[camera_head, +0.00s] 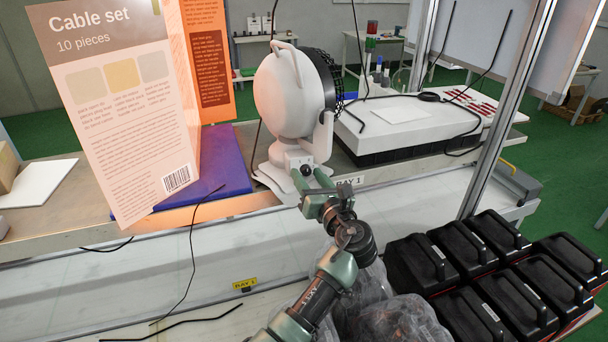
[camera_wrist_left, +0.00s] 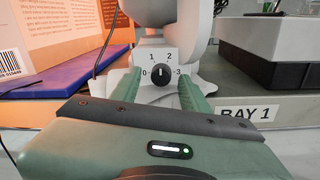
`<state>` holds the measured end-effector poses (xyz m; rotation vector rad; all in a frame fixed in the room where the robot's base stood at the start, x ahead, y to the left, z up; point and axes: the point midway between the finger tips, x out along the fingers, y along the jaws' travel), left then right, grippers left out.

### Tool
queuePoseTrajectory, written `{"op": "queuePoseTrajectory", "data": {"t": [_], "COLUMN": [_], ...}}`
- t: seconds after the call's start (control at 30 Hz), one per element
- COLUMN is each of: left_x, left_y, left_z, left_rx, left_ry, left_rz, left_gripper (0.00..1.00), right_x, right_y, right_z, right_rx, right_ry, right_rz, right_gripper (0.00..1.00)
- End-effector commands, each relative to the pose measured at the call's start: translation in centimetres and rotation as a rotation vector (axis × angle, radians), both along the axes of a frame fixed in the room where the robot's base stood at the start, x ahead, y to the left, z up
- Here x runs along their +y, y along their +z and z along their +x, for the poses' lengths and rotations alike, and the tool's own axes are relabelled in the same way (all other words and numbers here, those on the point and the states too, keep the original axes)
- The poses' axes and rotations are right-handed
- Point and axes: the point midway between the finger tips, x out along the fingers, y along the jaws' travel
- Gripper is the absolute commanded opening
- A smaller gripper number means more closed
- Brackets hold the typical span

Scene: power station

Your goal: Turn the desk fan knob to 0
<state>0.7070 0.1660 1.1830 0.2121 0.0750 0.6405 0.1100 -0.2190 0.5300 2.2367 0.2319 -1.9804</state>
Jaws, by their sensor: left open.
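The white desk fan (camera_head: 287,95) stands on the bench with its dark grille facing away to the right. Its black knob (camera_head: 306,170) is on the white base panel. In the left wrist view the knob (camera_wrist_left: 161,72) sits among the marks 0, 1, 2 and 3, with 0 at its left and 3 at its right. Its pale pointer line looks roughly upright, between 1 and 2. My left gripper (camera_head: 309,174) is open, its green fingers on either side of the knob in the picture; I cannot tell whether they touch it. My right gripper is out of view.
A large Cable set box (camera_head: 125,130) stands left of the fan on a blue mat (camera_head: 228,165). A white-topped case (camera_head: 400,118) with black cables lies to the right. Several black cases (camera_head: 490,270) fill the lower right. A metal post (camera_head: 505,120) rises beside the bench.

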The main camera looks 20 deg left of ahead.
Motion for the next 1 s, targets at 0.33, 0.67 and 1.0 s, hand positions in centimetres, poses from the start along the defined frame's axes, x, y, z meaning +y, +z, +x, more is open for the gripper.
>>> {"op": "queuePoseTrajectory", "data": {"t": [0.33,0.67,1.0], "left_x": [0.0,0.0,0.1], "left_y": [0.0,0.0,0.0], "left_z": [0.0,0.1,0.1], "left_rx": [0.0,-0.069,-0.069], "left_ry": [-0.001,0.001,0.001], "left_rz": [-0.001,-0.104,-0.104], "left_gripper": [0.0,0.0,0.45], "right_x": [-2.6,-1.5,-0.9], "right_y": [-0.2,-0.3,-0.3], "right_z": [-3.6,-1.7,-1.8], "right_rx": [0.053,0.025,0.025], "right_ry": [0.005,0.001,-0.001], "right_rz": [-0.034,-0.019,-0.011], "right_gripper": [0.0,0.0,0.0]}}
